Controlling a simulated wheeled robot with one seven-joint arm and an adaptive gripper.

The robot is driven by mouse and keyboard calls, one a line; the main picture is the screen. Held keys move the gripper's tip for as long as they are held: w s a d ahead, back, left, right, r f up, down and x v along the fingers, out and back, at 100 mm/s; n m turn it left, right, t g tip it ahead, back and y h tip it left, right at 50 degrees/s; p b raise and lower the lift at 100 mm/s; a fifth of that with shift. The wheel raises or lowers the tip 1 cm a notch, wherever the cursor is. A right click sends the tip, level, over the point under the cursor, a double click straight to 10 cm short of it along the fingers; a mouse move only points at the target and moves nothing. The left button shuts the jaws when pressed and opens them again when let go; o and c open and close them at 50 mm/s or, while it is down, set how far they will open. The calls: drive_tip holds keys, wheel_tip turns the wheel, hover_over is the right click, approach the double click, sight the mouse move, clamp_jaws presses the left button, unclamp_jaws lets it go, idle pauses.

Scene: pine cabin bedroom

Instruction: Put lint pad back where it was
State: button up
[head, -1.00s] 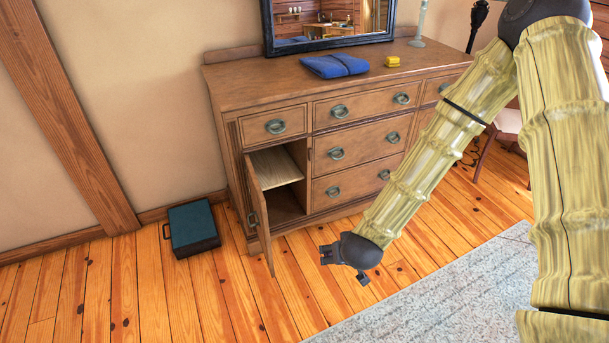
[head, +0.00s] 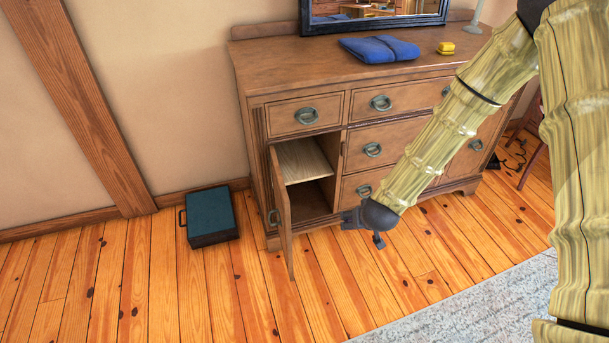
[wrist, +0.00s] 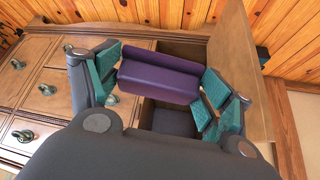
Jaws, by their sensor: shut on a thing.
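The purple lint pad (wrist: 160,76) is between the fingers of my gripper (wrist: 160,88) in the wrist view, with finger pads at both its ends. In the head view my gripper (head: 362,226) is just in front of the dresser, right of the open compartment; the pad cannot be made out there. The wooden dresser (head: 262,84) has its left door (head: 283,215) swung open. Its compartment has a light wood shelf (head: 308,160) with an open space below. Both levels look empty in the part that shows.
A dark teal case (head: 208,214) lies on the floor left of the dresser. Folded blue cloth (head: 380,48) and a small yellow item (head: 446,48) are on the dresser top, before a mirror (head: 375,14). A grey rug (head: 480,305) lies at front right. The floor before the open door is clear.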

drive_tip(key=w+a+f+n+y+b, duration=0.1)
drive_tip(key=w+a+f+b, duration=0.2)
drive_tip(key=w+f+b, duration=0.5)
drive_tip(key=w+a+f+n+b, duration=0.1)
drive_tip(key=w+a+f+b, duration=0.2)
drive_tip(key=w+f+b, duration=0.5)
drive_tip(key=shift+n+y, duration=0.3)
drive_tip(key=shift+n, duration=0.1)
drive_tip(key=w+a+b, duration=0.3)
drive_tip(key=w+b, duration=0.1)
drive_tip(key=w, duration=0.6)
drive_tip(key=w+a+f+b, duration=0.1)
drive_tip(key=w+a+b, duration=0.3)
drive_tip(key=w, duration=0.5)
drive_tip(key=w+a+f+b, duration=0.1)
drive_tip(key=w+a+b, duration=0.3)
drive_tip(key=w, duration=0.6)
drive_tip(key=shift+w+f+b, duration=0.2)
drive_tip(key=shift+w+b, duration=0.15)
drive_tip(key=shift+b, duration=0.3)
drive_tip(key=shift+f+b, duration=0.25)
drive_tip(key=shift+b, duration=0.2)
drive_tip(key=shift+f, duration=0.1)
drive_tip(key=o, duration=0.9)
